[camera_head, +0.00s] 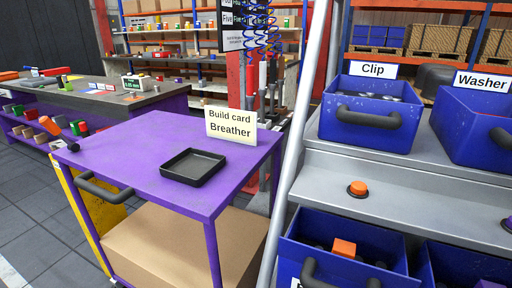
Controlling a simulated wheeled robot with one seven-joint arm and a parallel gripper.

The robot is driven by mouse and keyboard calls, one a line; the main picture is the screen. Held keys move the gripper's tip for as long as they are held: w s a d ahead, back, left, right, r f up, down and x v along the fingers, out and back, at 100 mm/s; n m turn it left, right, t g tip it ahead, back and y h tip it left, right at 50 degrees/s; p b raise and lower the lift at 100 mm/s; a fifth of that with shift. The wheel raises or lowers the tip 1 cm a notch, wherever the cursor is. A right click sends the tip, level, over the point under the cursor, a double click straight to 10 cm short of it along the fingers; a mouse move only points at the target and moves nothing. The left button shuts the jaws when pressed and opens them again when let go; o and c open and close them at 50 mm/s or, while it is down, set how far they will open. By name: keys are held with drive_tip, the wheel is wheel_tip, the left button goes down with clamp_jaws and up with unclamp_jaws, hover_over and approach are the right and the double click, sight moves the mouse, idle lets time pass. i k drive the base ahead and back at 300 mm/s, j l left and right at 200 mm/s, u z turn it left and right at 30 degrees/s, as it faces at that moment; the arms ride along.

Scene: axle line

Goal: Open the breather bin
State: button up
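A blue bin labelled "Clip" (338,132) and a blue bin labelled "Washer" (468,142) stand on the upper level of a grey rack at the right, each with a dark front handle. Below them are a lower blue bin (291,262) holding an orange block (344,248) and dark pieces, and another blue bin (470,264) cut off by the bottom edge. No readable label shows on the lower bins, so I cannot tell which bin is the breather one. A card reading "Build card Breather" (231,127) stands on the purple cart. My gripper is not in view.
The purple cart (120,150) carries an empty black tray (193,167), with a cardboard box (180,245) beneath. An orange button (358,188) sits on the grey rack's ledge (420,205). A slanted grey post (300,125) stands between cart and rack. Open floor lies at left.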

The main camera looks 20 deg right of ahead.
sight(306, 260)
drive_tip(key=k+l, duration=0.7)
